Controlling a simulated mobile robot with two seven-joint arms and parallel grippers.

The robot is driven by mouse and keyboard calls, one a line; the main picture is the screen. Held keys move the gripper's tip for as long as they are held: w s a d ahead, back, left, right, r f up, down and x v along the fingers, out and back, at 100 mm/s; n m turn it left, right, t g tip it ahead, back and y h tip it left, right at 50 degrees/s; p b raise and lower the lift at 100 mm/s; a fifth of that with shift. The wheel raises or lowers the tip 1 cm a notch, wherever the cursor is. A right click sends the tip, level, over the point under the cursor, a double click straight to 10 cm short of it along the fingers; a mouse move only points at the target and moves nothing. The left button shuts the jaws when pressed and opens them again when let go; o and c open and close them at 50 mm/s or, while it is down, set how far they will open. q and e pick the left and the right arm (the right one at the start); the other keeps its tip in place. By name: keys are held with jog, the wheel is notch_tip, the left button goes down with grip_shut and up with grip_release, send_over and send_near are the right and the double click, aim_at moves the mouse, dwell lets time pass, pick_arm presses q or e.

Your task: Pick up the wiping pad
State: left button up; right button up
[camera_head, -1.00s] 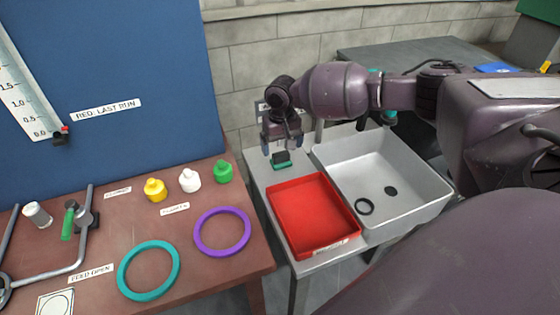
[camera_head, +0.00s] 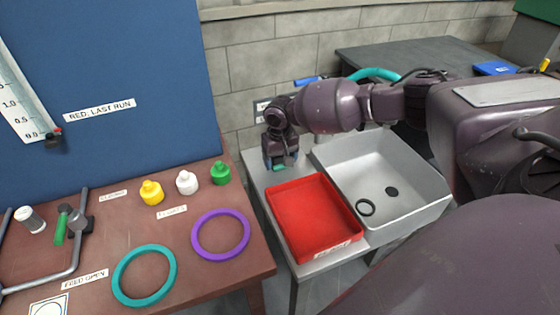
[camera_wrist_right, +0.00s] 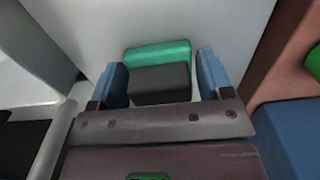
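The wiping pad (camera_wrist_right: 158,55) has a green base and a dark block-shaped grip (camera_wrist_right: 160,83) on top. It lies on the light grey sink counter, behind the red tray; in the head view only a bit of its green (camera_head: 279,167) shows beneath my right gripper (camera_head: 281,158). In the right wrist view, my right gripper (camera_wrist_right: 162,70) is open, with one blue finger on each side of the dark grip. A gap shows at the right finger; the left finger is close to the grip, and I cannot tell whether it touches. My left gripper is not in view.
The red tray (camera_head: 312,218) stands just in front of the pad, beside the grey sink basin (camera_head: 408,190). A brown table (camera_head: 205,275) on the left holds rings and small bottles. A block wall (camera_head: 245,75) is close behind the counter.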

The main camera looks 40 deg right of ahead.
jog(key=c, duration=0.5)
jog(key=shift+c, duration=0.2)
jog(key=shift+r, duration=0.55)
pick_arm(q)
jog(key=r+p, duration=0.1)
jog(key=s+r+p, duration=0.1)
jog(key=p, duration=0.1)
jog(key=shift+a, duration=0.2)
pick_arm(e)
notch_tip(320, 180, up, 19)
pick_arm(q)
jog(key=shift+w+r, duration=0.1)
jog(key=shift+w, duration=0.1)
